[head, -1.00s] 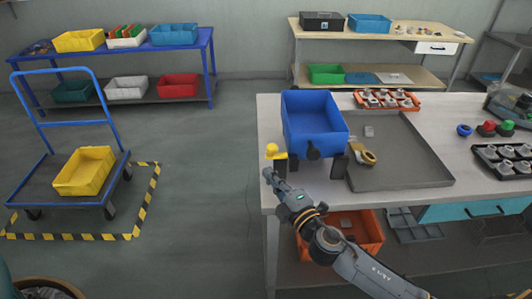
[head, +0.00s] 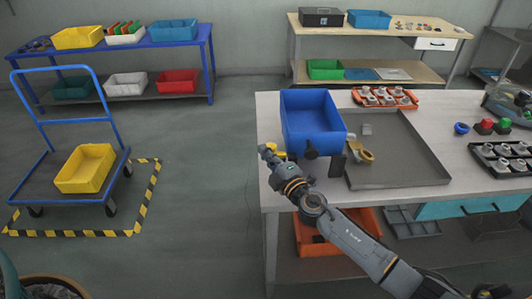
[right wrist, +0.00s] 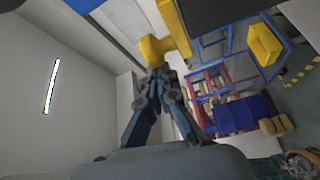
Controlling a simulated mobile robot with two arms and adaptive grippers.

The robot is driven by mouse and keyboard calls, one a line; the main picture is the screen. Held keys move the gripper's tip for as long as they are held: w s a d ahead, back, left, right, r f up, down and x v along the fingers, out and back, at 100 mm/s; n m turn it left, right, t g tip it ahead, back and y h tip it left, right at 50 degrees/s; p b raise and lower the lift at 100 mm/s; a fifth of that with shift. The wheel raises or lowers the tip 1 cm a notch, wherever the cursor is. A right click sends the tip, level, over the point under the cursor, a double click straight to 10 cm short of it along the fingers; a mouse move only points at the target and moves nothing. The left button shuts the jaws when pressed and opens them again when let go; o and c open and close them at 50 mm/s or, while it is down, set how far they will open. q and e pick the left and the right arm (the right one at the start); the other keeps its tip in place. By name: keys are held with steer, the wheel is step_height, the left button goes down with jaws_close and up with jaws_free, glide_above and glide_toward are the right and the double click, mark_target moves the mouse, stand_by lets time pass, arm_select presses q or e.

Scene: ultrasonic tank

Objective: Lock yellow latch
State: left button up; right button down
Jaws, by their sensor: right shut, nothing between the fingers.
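The yellow latch (head: 279,149) sits at the left front corner of the blue tank (head: 322,137), near the worktable's left edge. It is largely hidden behind my right gripper (head: 264,151) in the head view. In the right wrist view the latch's yellow knob and arm (right wrist: 165,46) stand right in front of the gripper's fingertips (right wrist: 160,73). The fingers are shut with nothing between them, and their tips are at or very near the yellow part; I cannot tell if they touch. My left gripper is not in view.
A black knob (head: 311,150) is on the tank's front. An orange bin (head: 368,222) is under the worktable (head: 470,200). The floor to the left is clear up to the blue cart (head: 40,185).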

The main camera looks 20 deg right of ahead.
mark_target(275, 148)
steer(key=shift+a, duration=0.1)
steer(key=d, duration=0.2)
steer(key=s+d+b, duration=0.1)
steer(key=d, duration=0.1)
steer(key=shift+f, duration=0.15)
steer(key=shift+r, duration=0.2)
